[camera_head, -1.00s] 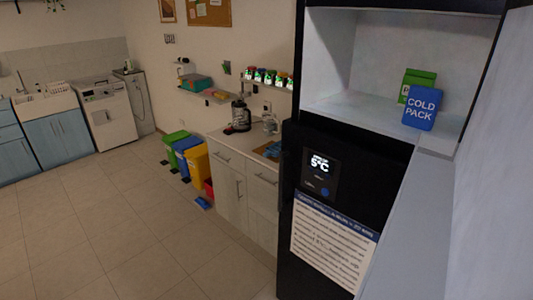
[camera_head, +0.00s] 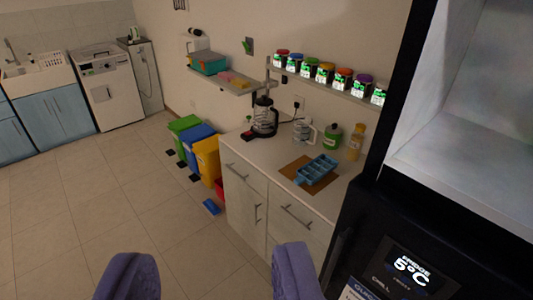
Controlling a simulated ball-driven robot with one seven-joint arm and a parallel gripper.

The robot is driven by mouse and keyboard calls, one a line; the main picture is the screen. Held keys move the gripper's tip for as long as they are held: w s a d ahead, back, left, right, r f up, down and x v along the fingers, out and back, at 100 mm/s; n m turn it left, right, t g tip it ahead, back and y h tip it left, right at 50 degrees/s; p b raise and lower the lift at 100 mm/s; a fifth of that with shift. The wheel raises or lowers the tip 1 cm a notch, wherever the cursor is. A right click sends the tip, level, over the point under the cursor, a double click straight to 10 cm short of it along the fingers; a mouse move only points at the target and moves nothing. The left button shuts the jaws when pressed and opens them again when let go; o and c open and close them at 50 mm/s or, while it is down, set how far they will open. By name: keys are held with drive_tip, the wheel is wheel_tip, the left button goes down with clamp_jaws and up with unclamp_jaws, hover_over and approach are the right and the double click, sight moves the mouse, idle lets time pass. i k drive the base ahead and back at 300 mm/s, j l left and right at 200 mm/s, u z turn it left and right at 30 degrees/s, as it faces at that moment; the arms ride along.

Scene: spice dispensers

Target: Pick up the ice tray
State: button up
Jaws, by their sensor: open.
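The blue ice tray (camera_head: 318,169) lies on a brown board (camera_head: 303,180) on the white counter, right of centre in the view. Its compartments face up and it sits at a slant. My gripper (camera_head: 212,275) shows at the bottom edge as two purple fingers set wide apart. It is open and empty, with only floor and cabinet behind the gap. It is well short of the tray, which is farther off, up and to the right.
A blender (camera_head: 264,117), a glass jug (camera_head: 302,131), a green bottle (camera_head: 332,137) and a yellow bottle (camera_head: 355,142) stand behind the tray. Spice jars (camera_head: 325,72) line a shelf above. The black fridge (camera_head: 385,215) stands close on the right.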

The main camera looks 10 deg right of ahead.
sight(311, 172)
drive_tip(key=i+j+u, duration=0.1)
drive_tip(key=i+u, duration=0.25)
drive_tip(key=i, duration=0.3)
drive_tip(key=i+l+u, duration=0.1)
drive_tip(key=i+u, duration=0.3)
drive_tip(key=i, duration=0.3)
drive_tip(key=i+z, duration=0.4)
drive_tip(key=i+j+z, duration=0.15)
drive_tip(key=i+z, duration=0.25)
drive_tip(key=i, duration=0.2)
drive_tip(key=i+l+z, duration=0.15)
drive_tip(key=i+z, duration=0.9)
drive_tip(key=z, duration=0.15)
